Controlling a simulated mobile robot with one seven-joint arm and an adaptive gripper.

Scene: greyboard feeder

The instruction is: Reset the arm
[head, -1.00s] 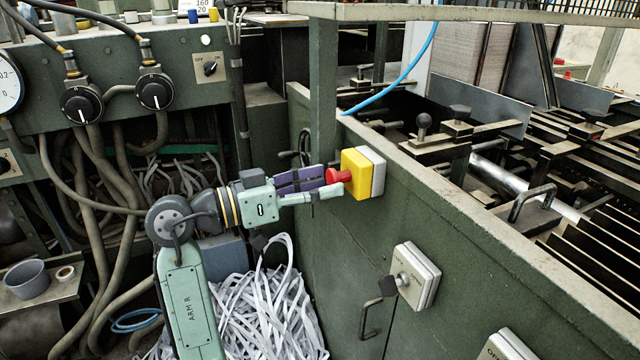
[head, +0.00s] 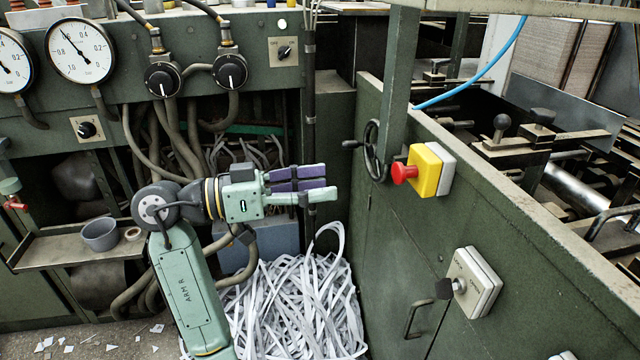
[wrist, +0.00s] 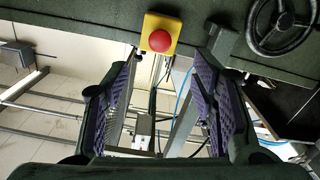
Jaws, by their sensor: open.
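My gripper (head: 330,188) is open and empty in the head view, held out to the right above a heap of white paper strips. Its purple-padded fingers stand apart in the wrist view (wrist: 158,105). A red emergency-stop button (head: 404,173) on a yellow box (head: 430,172) is fixed to the green machine wall. The gripper is to the left of the button, with a clear gap between them. In the wrist view the red button (wrist: 160,41) shows beyond the fingers, at the top centre.
A black handwheel (head: 373,150) sits just left of the button. A key switch box (head: 472,284) and a door handle (head: 413,320) are lower on the wall. White paper strips (head: 290,300) fill the space below my gripper. A grey cup (head: 100,236) stands on a shelf at left.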

